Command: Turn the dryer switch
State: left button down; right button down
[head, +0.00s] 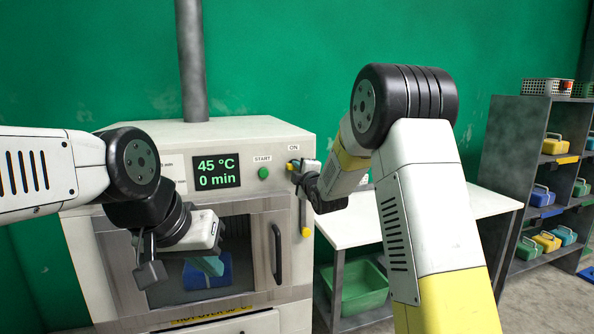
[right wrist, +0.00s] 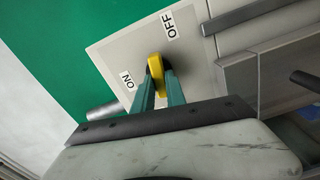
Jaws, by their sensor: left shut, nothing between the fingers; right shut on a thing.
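The dryer (head: 120,255) is a pale cabinet with a windowed door. Its display (head: 217,172) reads 45 °C and 0 min, and a green START button (head: 263,173) is beside it. The yellow dryer switch (right wrist: 155,65) sits on a panel between ON and OFF labels in the right wrist view. My right gripper (right wrist: 158,84) is shut on the switch, one teal finger on each side. In the head view my right gripper (head: 296,172) is just below the ON label and hides most of the switch. My left gripper (head: 212,266) is shut and empty before the door window.
A blue item (head: 200,277) shows behind the window. The door has a dark handle (head: 277,254), and a yellow-ended lever (head: 306,220) hangs right of it. A white table (head: 350,227) with a green bin (head: 360,287) underneath and a shelf (head: 510,135) of coloured boxes stand at right.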

jog(key=shift+n, duration=0.9)
jog(key=shift+f, duration=0.1)
jog(key=c, duration=1.4)
grip_release()
jog(key=shift+o, duration=0.2)
jog(key=v, duration=0.7)
jog(key=shift+s, duration=0.4)
